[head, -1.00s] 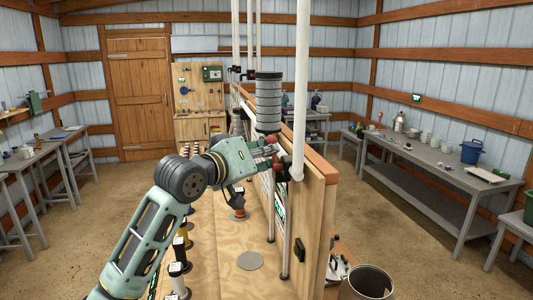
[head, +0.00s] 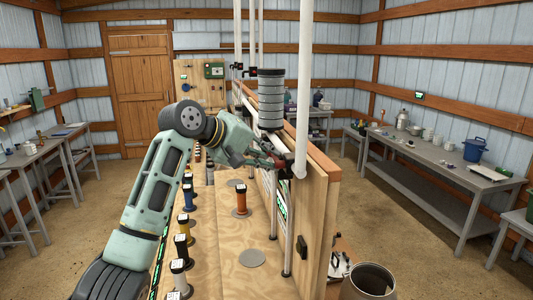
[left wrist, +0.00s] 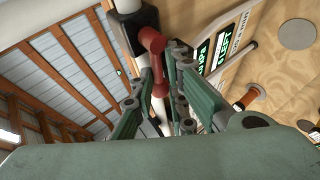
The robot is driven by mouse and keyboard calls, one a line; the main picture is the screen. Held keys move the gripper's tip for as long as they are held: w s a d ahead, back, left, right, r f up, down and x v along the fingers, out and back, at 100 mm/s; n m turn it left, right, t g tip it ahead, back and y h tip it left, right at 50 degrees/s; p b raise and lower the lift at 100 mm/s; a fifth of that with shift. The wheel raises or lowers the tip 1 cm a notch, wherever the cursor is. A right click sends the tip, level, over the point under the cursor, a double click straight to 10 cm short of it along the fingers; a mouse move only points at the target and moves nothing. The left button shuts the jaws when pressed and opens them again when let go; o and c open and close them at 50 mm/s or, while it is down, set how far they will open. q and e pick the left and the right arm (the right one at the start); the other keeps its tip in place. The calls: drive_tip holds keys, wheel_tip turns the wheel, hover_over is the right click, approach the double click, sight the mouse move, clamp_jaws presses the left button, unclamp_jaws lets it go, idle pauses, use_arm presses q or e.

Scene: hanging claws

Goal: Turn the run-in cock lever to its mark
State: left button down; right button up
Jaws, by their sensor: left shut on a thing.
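The red cock lever (left wrist: 158,65) lies between the fingers of my left gripper (left wrist: 158,108) in the left wrist view. It hangs off a dark fitting on a white pipe (left wrist: 128,8). In the head view my left gripper (head: 268,161) reaches from the left to the fitting at the foot of the white pipe (head: 304,90), by the top of the wooden panel. It is shut on the lever, which it largely hides there. I cannot make out the lever's mark. My right gripper is not in view.
A grey ribbed cylinder (head: 271,98) stands close behind the gripper. Spools, one orange (head: 241,200), line the wooden bench (head: 220,255) below. A metal bin (head: 371,280) is at the lower right. A lit display (left wrist: 202,57) is beside the lever in the wrist view.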

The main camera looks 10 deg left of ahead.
use_arm(q)
drive_tip(key=shift+f, duration=0.1)
idle(0.5)
drive_tip(key=c, duration=2.1)
unclamp_jaws()
drive_tip(key=o, duration=0.3)
drive_tip(key=shift+w+d+f, duration=0.1)
drive_tip(key=shift+w, duration=0.1)
drive_tip(key=v, duration=1.2)
drive_tip(key=shift+w, duration=0.1)
